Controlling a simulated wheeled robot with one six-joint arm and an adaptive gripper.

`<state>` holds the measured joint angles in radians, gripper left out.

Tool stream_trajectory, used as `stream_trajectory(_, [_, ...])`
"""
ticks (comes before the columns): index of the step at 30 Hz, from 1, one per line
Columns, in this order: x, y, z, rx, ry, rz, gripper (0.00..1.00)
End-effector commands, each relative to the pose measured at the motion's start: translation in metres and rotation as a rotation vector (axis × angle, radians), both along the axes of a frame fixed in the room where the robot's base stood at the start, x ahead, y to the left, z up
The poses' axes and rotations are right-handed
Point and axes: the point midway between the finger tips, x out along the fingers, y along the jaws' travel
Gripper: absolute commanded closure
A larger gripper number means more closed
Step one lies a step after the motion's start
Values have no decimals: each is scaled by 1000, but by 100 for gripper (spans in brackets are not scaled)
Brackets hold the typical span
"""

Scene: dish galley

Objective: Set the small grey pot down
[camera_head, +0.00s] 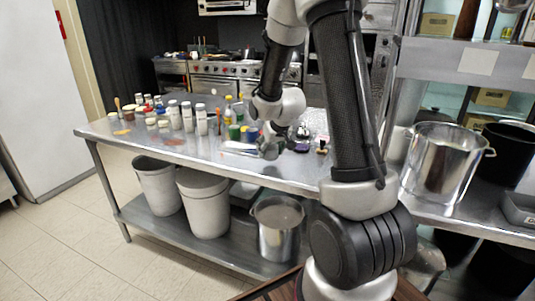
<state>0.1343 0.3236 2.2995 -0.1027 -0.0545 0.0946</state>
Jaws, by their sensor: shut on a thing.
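My arm reaches from the right foreground over the steel table (100,129). My gripper (271,148) is at the middle of the table, low over its top among small items. It is shut on a small grey thing, which I take to be the small grey pot. The arm's wrist and the fingers largely hide it, and its outline blends with the gripper. I cannot tell whether its base touches the table top.
Several bottles and jars (187,117) crowd the table's left half. Dark and coloured small items stand close around my gripper. A large steel pot (443,163) stands on the right counter. White bins (203,203) and a steel pot (277,228) sit on the lower shelf. The table's front left is clear.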

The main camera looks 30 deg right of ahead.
Motion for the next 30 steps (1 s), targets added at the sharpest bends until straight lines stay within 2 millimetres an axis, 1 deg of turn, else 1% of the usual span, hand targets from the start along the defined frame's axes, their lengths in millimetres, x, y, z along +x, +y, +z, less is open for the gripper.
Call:
stream_trajectory(1, [-3, -2, -9, 0, 4, 0, 74])
stream_trajectory(4, [-5, -3, -20, 0, 2, 1, 74])
stream_trajectory(16, [-5, -4, -25, 0, 0, 2, 74])
stream_trajectory(17, [-5, -4, -24, 0, 0, 2, 39])
stream_trajectory(19, [-5, -4, -24, 0, 0, 2, 26])
stream_trajectory(20, [-5, -4, -24, 0, 0, 2, 23])
stream_trajectory(30, [-5, -4, -22, 0, 0, 2, 23])
